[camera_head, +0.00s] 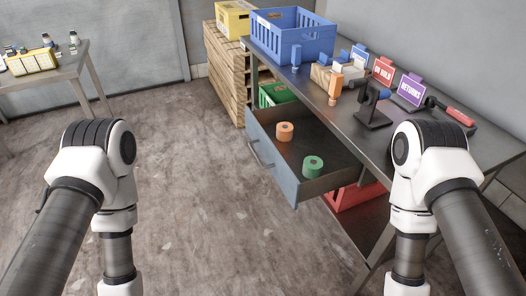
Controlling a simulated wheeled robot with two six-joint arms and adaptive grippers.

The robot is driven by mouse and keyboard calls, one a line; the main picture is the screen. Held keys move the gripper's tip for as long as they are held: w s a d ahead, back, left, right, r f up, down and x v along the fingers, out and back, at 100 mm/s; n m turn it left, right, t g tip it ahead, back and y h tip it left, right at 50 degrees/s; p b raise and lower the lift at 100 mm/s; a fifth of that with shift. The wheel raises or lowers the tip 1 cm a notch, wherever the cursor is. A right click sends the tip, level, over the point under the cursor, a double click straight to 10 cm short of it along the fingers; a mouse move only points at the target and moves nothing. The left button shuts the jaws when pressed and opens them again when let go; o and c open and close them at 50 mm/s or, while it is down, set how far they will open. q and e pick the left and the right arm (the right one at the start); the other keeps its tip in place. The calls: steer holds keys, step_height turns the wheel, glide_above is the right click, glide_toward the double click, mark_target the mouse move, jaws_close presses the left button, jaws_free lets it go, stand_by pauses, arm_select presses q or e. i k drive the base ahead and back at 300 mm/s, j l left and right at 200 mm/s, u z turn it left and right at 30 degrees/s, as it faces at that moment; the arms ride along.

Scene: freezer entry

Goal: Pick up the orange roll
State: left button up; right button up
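The orange roll (285,131) stands upright in the open drawer (289,187), toward its far left side. A green roll (313,166) sits nearer to me in the same drawer, apart from the orange one. My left arm comes in at the lower left and my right arm at the lower right, in front of the workbench. Both arms point downward, and both grippers are below the bottom edge of the picture. Neither arm touches a roll.
The workbench (345,117) holds a blue crate (292,45), a black stand (374,110), signs and an orange bottle (335,88). Below are a green crate (277,93) and a red crate (352,196). A wooden crate stack (228,75) stands behind. The floor at left-centre is clear.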

mark_target(284, 130)
steer(key=j+z, duration=0.35)
steer(key=z, duration=0.15)
steer(key=j+z, duration=0.5)
steer(key=k+j+z, duration=0.1)
steer(key=j+z, duration=0.15)
steer(key=z, duration=0.2)
